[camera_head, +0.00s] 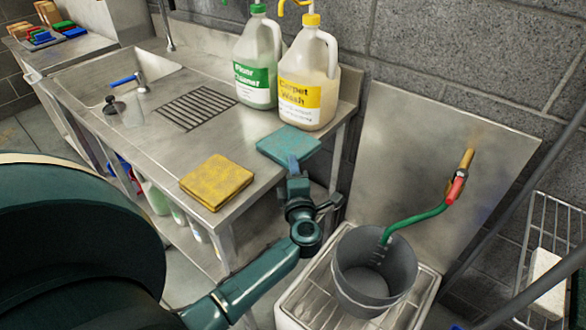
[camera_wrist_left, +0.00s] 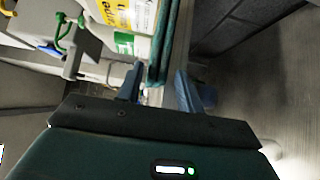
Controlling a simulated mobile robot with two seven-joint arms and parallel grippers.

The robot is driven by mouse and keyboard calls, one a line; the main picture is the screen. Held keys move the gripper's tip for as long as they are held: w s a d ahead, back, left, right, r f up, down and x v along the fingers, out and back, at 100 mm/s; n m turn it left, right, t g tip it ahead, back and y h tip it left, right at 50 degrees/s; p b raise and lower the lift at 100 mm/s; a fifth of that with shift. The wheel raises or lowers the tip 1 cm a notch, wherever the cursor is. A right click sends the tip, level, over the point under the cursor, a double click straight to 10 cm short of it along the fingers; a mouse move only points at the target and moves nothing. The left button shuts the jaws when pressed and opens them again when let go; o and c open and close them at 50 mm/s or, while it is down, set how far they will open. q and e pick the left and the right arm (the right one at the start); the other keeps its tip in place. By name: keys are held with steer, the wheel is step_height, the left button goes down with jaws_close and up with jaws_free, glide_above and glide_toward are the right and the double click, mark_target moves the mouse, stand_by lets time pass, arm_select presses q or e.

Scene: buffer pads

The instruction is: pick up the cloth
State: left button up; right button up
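A folded teal cloth (camera_head: 289,143) lies at the right end of the steel counter, overhanging its front edge a little. In the left wrist view the teal cloth (camera_wrist_left: 166,40) shows edge-on as folded layers. My left gripper (camera_head: 293,167) is at its near edge. In the left wrist view the gripper (camera_wrist_left: 158,82) is open, one finger on each side of the cloth's edge, with gaps beside it. A folded yellow cloth (camera_head: 217,181) lies on the counter to the left. My right gripper is not in view.
A green-labelled jug (camera_head: 256,62) and a yellow-labelled jug (camera_head: 308,75) stand just behind the teal cloth. A grey bucket (camera_head: 347,289) with a green hose (camera_head: 415,220) stands in the low basin to the right. A sink (camera_head: 105,80) is at left.

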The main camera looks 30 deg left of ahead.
arm_select(q)
steer(key=shift+f, duration=0.1)
jaws_close()
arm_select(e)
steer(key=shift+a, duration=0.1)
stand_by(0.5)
arm_select(q)
step_height(320, 180, up, 3)
steer(key=p, duration=0.2)
steer(key=shift+f+p, duration=0.15)
steer(key=shift+p, duration=0.15)
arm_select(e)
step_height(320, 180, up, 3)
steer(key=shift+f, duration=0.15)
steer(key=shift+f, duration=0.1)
